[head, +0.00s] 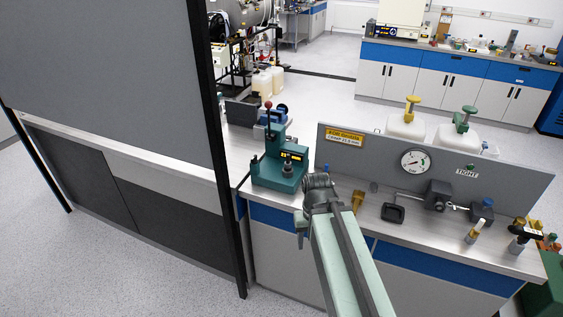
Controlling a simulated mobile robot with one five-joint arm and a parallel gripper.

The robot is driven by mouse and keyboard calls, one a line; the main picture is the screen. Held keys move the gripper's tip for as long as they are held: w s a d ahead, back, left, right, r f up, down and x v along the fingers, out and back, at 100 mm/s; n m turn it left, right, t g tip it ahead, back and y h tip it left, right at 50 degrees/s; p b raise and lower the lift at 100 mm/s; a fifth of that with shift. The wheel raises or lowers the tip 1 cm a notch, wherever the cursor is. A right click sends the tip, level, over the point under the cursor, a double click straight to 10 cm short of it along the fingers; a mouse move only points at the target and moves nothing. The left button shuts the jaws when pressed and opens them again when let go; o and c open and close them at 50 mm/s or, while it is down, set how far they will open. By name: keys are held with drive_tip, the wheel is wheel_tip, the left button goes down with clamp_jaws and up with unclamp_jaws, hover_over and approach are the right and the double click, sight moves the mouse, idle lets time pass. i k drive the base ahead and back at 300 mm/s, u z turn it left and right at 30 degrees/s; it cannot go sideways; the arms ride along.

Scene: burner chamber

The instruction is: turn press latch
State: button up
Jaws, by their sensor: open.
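The press is a teal bench-top machine (279,170) with a small lit yellow display, an upright column and a red knob (268,104) on top. It stands upright on the left part of the steel bench. I cannot make out which part of it is the latch. My arm reaches up from the bottom of the head view, and its dark wrist joint covers the bench just right of the press. My gripper (300,238) hangs small and partly hidden at the arm's end, in front of the press and apart from it. It is open, and I see nothing held.
A grey upright panel (340,160) with a gauge (414,161) backs the bench. A black square part (392,212), dark valve fittings (438,195) and a brass piece (357,201) are right of my arm. A tall grey partition (110,70) with a black post bounds the left.

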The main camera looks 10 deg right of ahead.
sight(255, 160)
drive_tip(key=k, duration=0.65)
drive_tip(key=u, duration=0.4)
drive_tip(key=i, duration=1.55)
drive_tip(key=z, duration=0.2)
